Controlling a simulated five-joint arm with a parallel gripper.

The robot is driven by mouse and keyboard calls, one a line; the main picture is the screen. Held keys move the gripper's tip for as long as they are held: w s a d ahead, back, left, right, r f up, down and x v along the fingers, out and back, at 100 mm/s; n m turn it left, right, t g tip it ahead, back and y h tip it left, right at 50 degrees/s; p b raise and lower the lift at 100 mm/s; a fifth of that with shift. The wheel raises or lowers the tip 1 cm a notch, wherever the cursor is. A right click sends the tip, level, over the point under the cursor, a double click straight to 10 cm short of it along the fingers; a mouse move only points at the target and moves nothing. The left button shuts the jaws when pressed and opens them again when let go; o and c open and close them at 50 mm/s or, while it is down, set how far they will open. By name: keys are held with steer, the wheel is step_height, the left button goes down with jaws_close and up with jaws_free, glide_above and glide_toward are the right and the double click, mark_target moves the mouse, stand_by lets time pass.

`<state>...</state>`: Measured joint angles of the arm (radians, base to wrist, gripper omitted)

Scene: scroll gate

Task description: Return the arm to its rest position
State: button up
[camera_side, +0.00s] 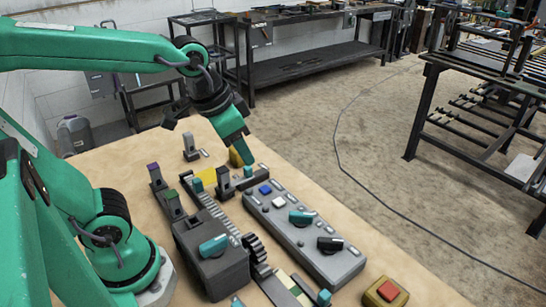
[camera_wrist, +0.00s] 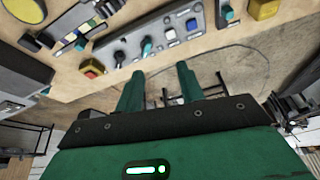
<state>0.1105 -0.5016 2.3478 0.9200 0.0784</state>
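My gripper (camera_side: 240,148) hangs over the far part of the tan tabletop in the side view, pointing down, with its green fingers above the table near a yellow round piece. In the wrist view the two green fingers of my gripper (camera_wrist: 159,70) stand apart with nothing between them. My arm reaches out from the left, raised and bent down at the wrist. The grey control panel (camera_side: 285,232) with teal and black knobs lies nearer the camera than my gripper; it also shows in the wrist view (camera_wrist: 158,48).
A dark box with a teal knob (camera_side: 213,255), a toothed rack (camera_side: 222,222) and a gear (camera_side: 256,247) stand beside the panel. Small upright posts (camera_side: 191,147) stand near my gripper. A red button on a yellow base (camera_side: 385,291) sits near the table's edge. The air above is clear.

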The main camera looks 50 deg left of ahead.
steer(key=shift+s+a+f+n+t, duration=0.1)
steer(key=shift+s+a+n+t, duration=0.1)
steer(key=shift+s+a+n, duration=0.4)
steer(key=shift+s+a+r+n+t, duration=0.15)
steer(key=shift+s+a, duration=0.25)
steer(key=shift+s, duration=0.5)
steer(key=shift+s+a+f+n+t, duration=0.15)
steer(key=shift+s+a+n+t, duration=0.15)
steer(key=shift+s+a, duration=0.35)
steer(key=shift+s+d, duration=0.1)
steer(key=shift+d, duration=0.05)
